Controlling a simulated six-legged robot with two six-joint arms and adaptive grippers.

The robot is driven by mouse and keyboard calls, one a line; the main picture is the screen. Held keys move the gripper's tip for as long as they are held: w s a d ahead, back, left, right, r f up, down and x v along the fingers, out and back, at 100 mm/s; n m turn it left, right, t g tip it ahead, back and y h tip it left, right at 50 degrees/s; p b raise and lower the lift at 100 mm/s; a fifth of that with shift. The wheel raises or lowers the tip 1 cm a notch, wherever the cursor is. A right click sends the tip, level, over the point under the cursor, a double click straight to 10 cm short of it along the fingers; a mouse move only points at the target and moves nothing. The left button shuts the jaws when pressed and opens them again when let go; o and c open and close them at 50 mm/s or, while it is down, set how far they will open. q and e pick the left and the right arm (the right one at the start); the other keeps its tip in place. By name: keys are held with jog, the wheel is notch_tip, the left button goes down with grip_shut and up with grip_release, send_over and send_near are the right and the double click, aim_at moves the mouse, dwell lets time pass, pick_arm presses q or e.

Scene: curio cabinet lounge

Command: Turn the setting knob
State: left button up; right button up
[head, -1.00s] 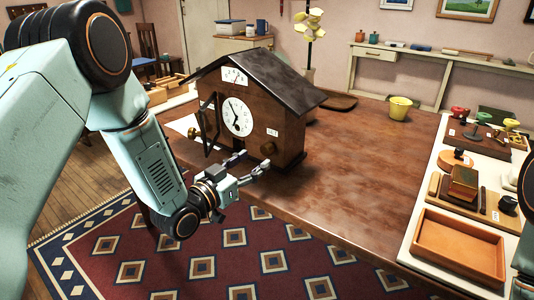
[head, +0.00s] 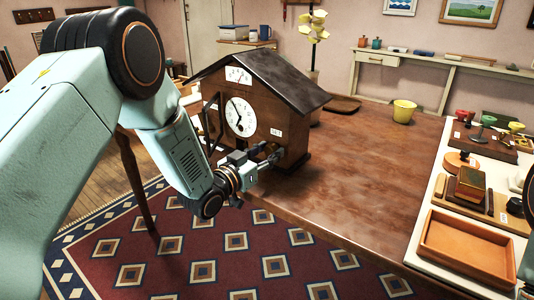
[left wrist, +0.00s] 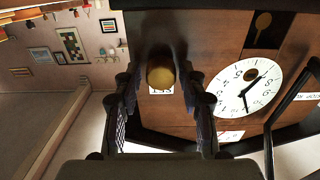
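The house-shaped wooden clock (head: 262,105) stands on the table with its white dial (head: 240,116) facing me and its small glazed door swung open to the left. The round brass knob (left wrist: 160,73) sits on the clock's front, beside the dial, in the left wrist view. My left gripper (head: 272,155) is at the clock's lower front, and it hides the knob in the head view. In the left wrist view its two fingers (left wrist: 163,100) are spread on either side of the knob, with gaps visible; contact is not visible. My right gripper is not in view.
The wooden tabletop (head: 350,170) right of the clock is mostly clear, with a yellow bucket (head: 404,110) at the back. An orange tray (head: 466,243) and several small objects lie on the white surface at right. A patterned rug (head: 190,255) covers the floor.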

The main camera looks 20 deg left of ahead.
pick_arm(q)
jog(key=shift+c, duration=0.7)
jog(key=shift+a+f, duration=0.1)
jog(key=c, duration=0.3)
grip_shut()
jog(key=shift+m, duration=0.3)
jog(key=m+p, duration=0.1)
jog(key=m, duration=0.2)
jog(key=shift+m, duration=0.3)
jog(key=m+p, duration=0.1)
jog(key=m, duration=0.3)
jog(key=m+p, duration=0.1)
jog(key=m, duration=0.4)
jog(key=shift+p, duration=0.3)
jog(key=shift+m+p, duration=0.4)
jog(key=shift+m, duration=1.8)
